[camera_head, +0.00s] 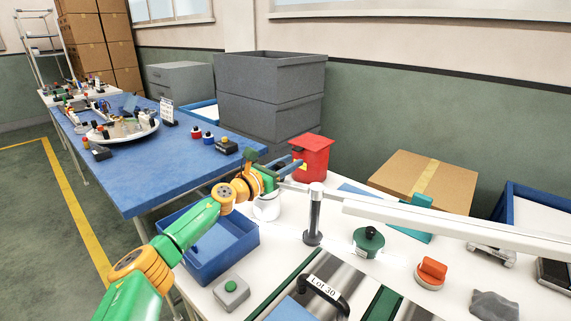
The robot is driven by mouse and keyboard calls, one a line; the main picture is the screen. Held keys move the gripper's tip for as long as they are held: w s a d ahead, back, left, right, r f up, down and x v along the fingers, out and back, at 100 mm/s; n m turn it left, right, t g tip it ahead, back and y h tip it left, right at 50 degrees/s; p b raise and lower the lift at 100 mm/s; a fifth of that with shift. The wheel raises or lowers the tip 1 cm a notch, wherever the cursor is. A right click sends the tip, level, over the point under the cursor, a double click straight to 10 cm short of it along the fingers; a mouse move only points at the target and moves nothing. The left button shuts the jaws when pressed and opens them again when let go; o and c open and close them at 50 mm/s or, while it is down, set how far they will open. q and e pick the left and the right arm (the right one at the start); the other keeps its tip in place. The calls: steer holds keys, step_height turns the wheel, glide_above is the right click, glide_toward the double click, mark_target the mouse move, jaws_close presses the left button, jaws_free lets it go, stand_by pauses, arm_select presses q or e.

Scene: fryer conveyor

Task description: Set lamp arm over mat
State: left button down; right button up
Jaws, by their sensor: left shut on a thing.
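A white lamp arm (450,226) runs as a long bar across the right half of the table. Its thinner left part passes the top of a grey upright post (313,222). My left gripper (288,171) is at the left end of this bar, shut on a part that its fingers mostly hide. A white round cup-like part (267,207) shows just below the gripper; I cannot tell whether it joins the bar. A flat blue piece (352,190), possibly the mat, lies behind the bar and is partly covered. My right gripper is out of view.
A red box (311,158) stands close behind the gripper. A blue bin (213,262) and a grey green-button box (231,292) lie near my left arm. A green round object (369,241), a red-orange knob (432,271) and a "Lot 30" handle (325,294) occupy the front.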

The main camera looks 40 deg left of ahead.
arm_select(q)
steer(key=shift+s+d+f+h, duration=0.1)
steer(key=shift+d+f+h, duration=0.2)
steer(key=shift+d, duration=0.1)
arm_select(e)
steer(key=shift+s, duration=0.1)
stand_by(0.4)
arm_select(q)
steer(key=c, duration=1)
jaws_free()
steer(key=o, duration=0.4)
steer(key=shift+d+r, duration=0.1)
steer(key=shift+d, duration=0.1)
steer(key=shift+o, duration=0.2)
steer(key=shift+w+d, duration=0.35)
steer(key=shift+w, duration=0.1)
steer(key=shift+a, duration=0.15)
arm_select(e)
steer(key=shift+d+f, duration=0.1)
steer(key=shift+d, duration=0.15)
arm_select(q)
steer(key=shift+s+a+r, duration=0.15)
steer(key=shift+r, duration=0.05)
